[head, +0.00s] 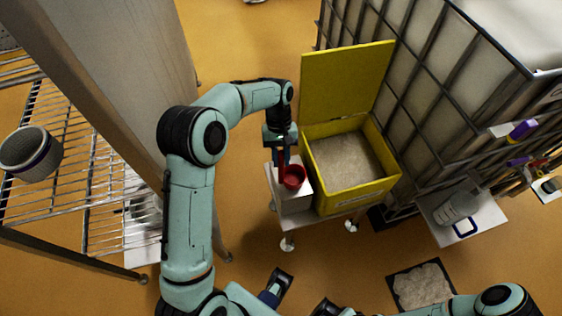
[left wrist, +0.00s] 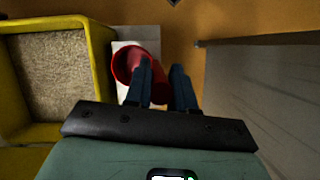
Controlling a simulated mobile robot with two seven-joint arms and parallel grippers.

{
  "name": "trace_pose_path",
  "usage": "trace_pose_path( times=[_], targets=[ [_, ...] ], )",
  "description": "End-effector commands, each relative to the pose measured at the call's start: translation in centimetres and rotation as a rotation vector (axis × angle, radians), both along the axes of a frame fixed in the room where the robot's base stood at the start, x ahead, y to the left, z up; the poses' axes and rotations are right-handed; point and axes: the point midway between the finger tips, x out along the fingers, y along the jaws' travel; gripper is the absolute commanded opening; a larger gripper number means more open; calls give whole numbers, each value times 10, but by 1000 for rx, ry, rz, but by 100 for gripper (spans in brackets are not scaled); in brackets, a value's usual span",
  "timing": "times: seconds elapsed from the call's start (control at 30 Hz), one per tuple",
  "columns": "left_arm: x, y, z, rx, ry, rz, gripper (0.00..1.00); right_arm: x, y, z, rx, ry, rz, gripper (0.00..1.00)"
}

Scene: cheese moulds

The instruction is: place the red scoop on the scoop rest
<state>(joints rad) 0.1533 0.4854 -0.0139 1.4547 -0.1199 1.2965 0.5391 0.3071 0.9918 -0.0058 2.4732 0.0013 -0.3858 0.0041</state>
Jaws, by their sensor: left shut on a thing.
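The red scoop (head: 294,178) is at the tips of my left gripper (head: 284,163), over or on a small white platform (head: 294,203) beside the yellow bin. I cannot tell whether the scoop touches the platform. In the left wrist view the scoop's round red bowl (left wrist: 126,62) faces the yellow bin, and its body runs between the dark blue fingers of the left gripper (left wrist: 164,80). The left gripper is shut on the scoop; the fingers hide its handle. The white platform, which seems to be the scoop rest, shows partly behind the scoop.
The yellow bin (head: 352,198) holds pale grains, with its lid (head: 345,80) raised at the back. A caged white tank (head: 450,80) stands to the right. A wire rack (head: 70,205) with a grey basket (head: 28,155) and a tall panel (head: 115,60) stand left.

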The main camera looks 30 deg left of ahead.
Motion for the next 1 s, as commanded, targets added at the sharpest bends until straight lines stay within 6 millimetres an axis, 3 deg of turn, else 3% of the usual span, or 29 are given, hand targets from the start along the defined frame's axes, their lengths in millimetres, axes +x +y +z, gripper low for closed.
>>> trace_pose_path(
  times=[0.13,0.5,0.53,0.6,1.0],
  targets=[
    [-1,0,-24,-1,3,0,0,0,0,-3,0,-1,0,0],
    [0,0,-29,-1,1,0,0,0,0,-3,-1,-2,-1,0],
    [0,0,-29,-1,1,0,27,0,0,-3,-1,-3,-1,0],
    [0,0,-29,-1,1,0,49,0,0,-3,0,-3,-1,0],
    [2,1,-22,1,-2,0,49,0,0,-2,-1,-2,-1,0]
  ],
)
